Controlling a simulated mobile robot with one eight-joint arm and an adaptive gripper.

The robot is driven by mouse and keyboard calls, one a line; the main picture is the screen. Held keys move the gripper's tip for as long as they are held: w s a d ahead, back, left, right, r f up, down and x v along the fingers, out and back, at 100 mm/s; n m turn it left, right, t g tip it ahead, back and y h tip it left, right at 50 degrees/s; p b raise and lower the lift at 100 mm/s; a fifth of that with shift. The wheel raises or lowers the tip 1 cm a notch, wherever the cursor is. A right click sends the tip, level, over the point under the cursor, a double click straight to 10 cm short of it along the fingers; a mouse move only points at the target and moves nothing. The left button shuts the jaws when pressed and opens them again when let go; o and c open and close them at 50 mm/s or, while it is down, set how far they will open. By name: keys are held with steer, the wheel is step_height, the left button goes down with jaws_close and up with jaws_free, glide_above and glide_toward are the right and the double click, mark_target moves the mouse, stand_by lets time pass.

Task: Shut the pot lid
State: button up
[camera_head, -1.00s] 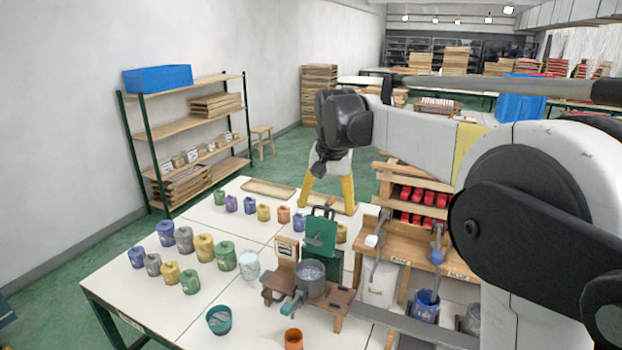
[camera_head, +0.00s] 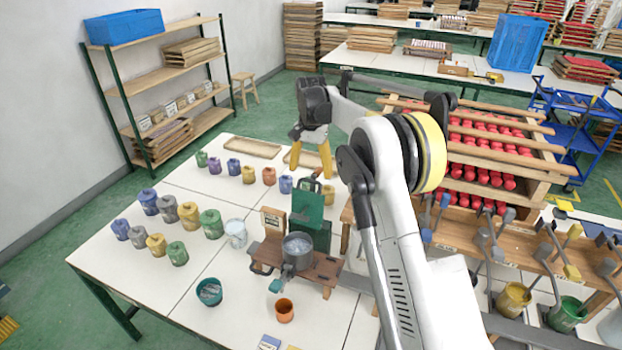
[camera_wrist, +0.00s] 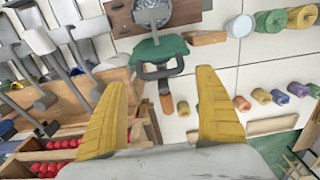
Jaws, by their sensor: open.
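The grey pot (camera_head: 297,252) sits on a wooden stand (camera_head: 323,272) on the white table. Its green lid (camera_head: 308,208) stands raised, upright behind the pot's open top. In the wrist view the lid (camera_wrist: 160,50) shows between my fingers, with the pot (camera_wrist: 152,12) beyond it at the top edge. Contact with the handle is not visible.
Several coloured paint pots (camera_head: 190,215) stand left of the stand. A teal bowl (camera_head: 209,291) and an orange cup (camera_head: 284,310) are in front. A rack with red items (camera_head: 485,150) and hanging ladles is on the right. Bare table lies at the front left.

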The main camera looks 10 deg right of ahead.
mark_target(311, 180)
steer(key=shift+f, duration=1.65)
steer(key=c, duration=1.3)
steer(key=shift+s, duration=0.1)
steer(key=shift+c, duration=1.3)
